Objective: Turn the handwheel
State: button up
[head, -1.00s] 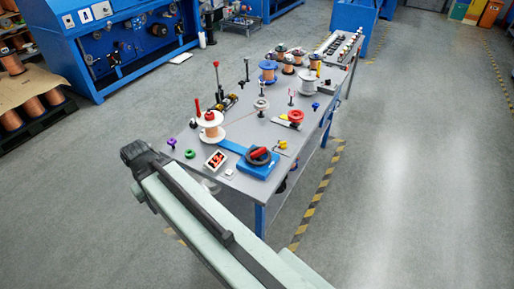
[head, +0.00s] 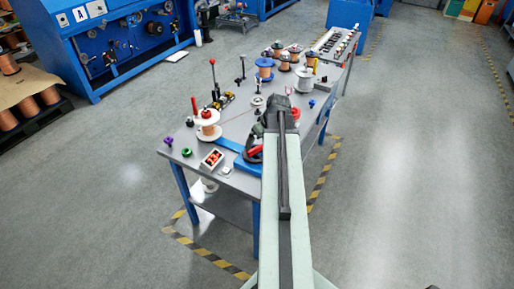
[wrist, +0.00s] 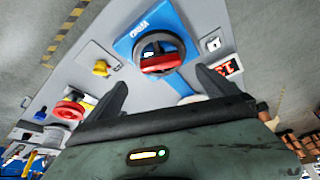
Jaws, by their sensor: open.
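The handwheel is a black ring with a red grip, mounted on a blue base. In the wrist view the handwheel (wrist: 158,53) sits ahead of my gripper (wrist: 160,90), roughly midway between the two fingers and beyond their tips. The fingers are open and empty, apart from the wheel. In the head view the handwheel (head: 252,152) is partly hidden by my arm at the near edge of the table.
The grey table (head: 225,182) holds several spools. The floor at right is clear.

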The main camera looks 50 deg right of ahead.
aim_at(256, 148)
jog(key=b+x, duration=0.7)
jog(key=x, duration=0.1)
jog(key=shift+f, duration=0.1)
jog(key=shift+a, duration=0.1)
